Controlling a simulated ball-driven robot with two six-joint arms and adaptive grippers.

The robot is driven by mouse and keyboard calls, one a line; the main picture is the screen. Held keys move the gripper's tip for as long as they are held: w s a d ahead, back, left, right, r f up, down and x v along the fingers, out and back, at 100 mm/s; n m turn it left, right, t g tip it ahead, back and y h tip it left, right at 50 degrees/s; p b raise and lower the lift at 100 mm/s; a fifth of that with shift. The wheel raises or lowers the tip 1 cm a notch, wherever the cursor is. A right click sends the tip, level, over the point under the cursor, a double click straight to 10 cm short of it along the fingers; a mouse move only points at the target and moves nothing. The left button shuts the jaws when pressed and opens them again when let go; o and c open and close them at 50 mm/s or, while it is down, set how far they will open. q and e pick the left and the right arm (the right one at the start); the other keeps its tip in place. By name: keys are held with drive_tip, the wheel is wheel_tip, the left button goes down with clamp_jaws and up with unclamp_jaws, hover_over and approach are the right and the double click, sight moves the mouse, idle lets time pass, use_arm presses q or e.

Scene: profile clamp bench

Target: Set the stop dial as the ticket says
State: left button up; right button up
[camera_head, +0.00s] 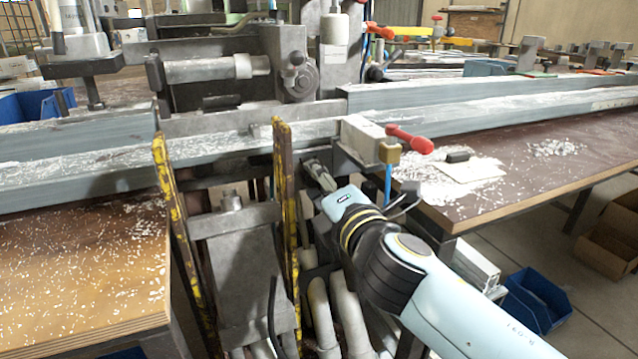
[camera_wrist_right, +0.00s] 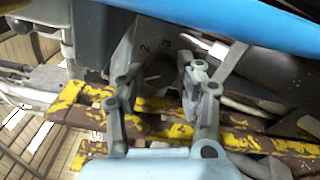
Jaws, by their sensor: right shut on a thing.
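The stop dial (camera_wrist_right: 157,68) shows in the right wrist view as a grey round part with the numerals 2 and 3 on its face. My right gripper (camera_wrist_right: 160,82) has one finger on each side of it and is shut on it. In the head view my right gripper (camera_head: 318,172) reaches under the front of the machine, right of a yellow-edged bar; I cannot make out the dial there. The dial's pointer is not clear. A pale card (camera_head: 478,171), possibly the ticket, lies on the right table with a black object at its edge; no writing is readable. My left gripper is not in view.
Worn yellow bars (camera_head: 285,190) stand close left of my right gripper. A blue hose (camera_head: 388,184) and a clamp with a red handle (camera_head: 408,139) are just right of and above it. A long grey profile (camera_head: 240,142) crosses above. Chips litter the right table (camera_head: 520,190).

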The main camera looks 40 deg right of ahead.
drive_tip(key=o, duration=0.9)
drive_tip(key=shift+c, duration=0.2)
drive_tip(key=v, duration=1.2)
